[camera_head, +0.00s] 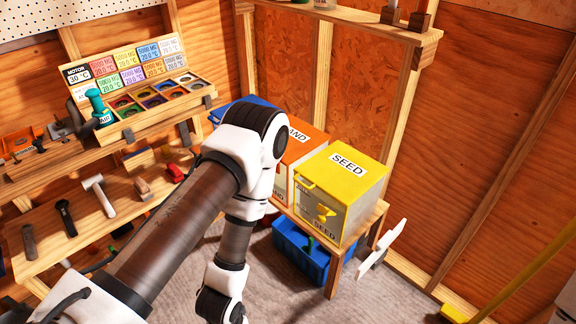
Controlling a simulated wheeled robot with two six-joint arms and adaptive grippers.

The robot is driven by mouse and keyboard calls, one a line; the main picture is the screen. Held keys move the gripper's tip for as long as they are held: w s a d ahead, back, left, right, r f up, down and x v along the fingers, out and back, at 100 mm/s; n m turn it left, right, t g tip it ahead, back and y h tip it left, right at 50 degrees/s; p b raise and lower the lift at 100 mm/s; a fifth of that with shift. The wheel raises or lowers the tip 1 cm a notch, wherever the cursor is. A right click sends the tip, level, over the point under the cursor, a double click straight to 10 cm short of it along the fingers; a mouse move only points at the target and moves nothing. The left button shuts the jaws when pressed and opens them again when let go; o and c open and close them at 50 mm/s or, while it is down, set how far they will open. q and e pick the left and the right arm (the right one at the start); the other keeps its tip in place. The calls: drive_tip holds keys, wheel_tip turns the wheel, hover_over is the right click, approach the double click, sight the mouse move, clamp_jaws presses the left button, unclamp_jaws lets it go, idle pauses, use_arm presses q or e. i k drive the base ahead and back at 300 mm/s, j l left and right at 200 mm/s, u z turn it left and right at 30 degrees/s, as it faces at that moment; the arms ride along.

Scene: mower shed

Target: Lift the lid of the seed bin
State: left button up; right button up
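The seed bin (350,213) stands on a low wooden bench right of centre. It has pale sides, SEED labels on its top and front, and a yellow lid (362,176) that looks shut. A small yellow handle (304,183) sticks out at the lid's left front edge. A yellow scoop-like piece (325,212) shows on the bin's front. One of my arms comes in from the lower left and bends down in front of the bins, with its last visible part at the bottom edge. Neither gripper is in view.
An orange-lidded sand bin (305,144) stands beside the seed bin, partly hidden by my arm. A blue crate (292,250) sits under the wooden bench (334,270). Shelves with tools and a tray of coloured labels (145,60) are at left.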

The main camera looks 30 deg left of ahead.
sight(344, 174)
drive_tip(key=u, duration=0.65)
drive_tip(key=i+l, duration=0.65)
drive_tip(key=i, duration=0.15)
